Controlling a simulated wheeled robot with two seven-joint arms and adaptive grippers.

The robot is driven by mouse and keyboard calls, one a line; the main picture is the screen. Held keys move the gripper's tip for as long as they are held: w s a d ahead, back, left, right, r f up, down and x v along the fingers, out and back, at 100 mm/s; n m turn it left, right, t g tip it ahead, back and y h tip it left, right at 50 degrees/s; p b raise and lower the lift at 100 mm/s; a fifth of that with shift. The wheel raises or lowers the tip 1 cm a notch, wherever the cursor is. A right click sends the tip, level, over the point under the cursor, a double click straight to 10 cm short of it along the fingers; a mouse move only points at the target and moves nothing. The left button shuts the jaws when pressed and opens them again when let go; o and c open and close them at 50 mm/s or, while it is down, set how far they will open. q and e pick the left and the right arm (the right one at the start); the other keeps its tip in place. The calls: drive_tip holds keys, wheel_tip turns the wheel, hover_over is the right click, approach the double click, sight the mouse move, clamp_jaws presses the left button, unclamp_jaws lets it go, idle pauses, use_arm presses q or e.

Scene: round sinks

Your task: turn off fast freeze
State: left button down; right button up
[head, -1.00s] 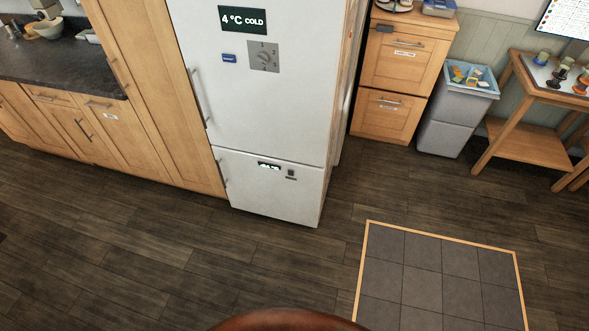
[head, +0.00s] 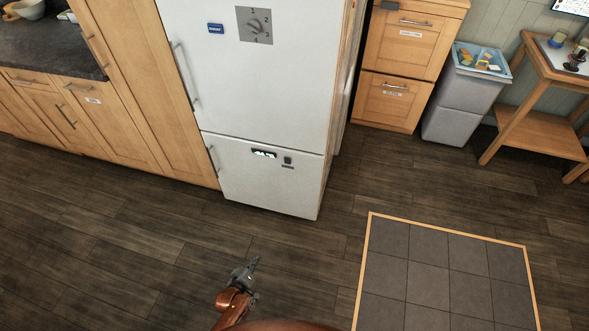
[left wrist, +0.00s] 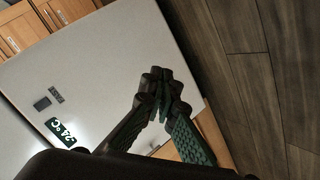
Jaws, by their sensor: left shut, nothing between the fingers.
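The white fridge-freezer (head: 250,90) stands ahead in the head view. Its lower freezer door (head: 240,185) carries a small dark display (head: 264,154) and a small dark switch (head: 287,160) with a label under it. In the left wrist view the freezer door (left wrist: 110,65) shows tilted, with the display (left wrist: 60,132) reading about -24 °C and the dark switch (left wrist: 42,104) beside it. My left gripper (head: 254,262) is shut and empty, low in front of the freezer and apart from it. Its fingers (left wrist: 165,95) meet in the left wrist view. My right gripper is not in view.
The fridge door above has a dial (head: 254,26) and a blue label (head: 216,29). Wooden cabinets (head: 130,90) stand left, drawers (head: 400,65) and a grey bin (head: 462,100) right. A tiled floor patch (head: 440,275) lies front right. The wooden floor before the freezer is clear.

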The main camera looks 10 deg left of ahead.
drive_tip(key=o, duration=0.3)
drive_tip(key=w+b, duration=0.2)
drive_tip(key=b, duration=0.1)
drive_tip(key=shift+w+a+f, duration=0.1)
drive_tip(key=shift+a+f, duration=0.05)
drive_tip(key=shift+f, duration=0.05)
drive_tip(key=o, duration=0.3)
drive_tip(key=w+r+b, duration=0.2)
drive_tip(key=b, duration=0.1)
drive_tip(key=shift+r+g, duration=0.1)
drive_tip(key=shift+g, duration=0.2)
use_arm(q)
drive_tip(key=w+d+r+n+t, duration=0.2)
drive_tip(key=w+r+n+t, duration=0.2)
drive_tip(key=w+r, duration=0.6)
drive_tip(key=w+d+r+n+t, duration=0.3)
drive_tip(key=w+r+n, duration=0.2)
drive_tip(key=w+r, duration=0.6)
wheel_tip(320, 180, up, 2)
drive_tip(key=shift+w+r+t+y, duration=0.1)
drive_tip(key=shift+w+t+y, duration=0.05)
drive_tip(key=shift+t+y, duration=0.2)
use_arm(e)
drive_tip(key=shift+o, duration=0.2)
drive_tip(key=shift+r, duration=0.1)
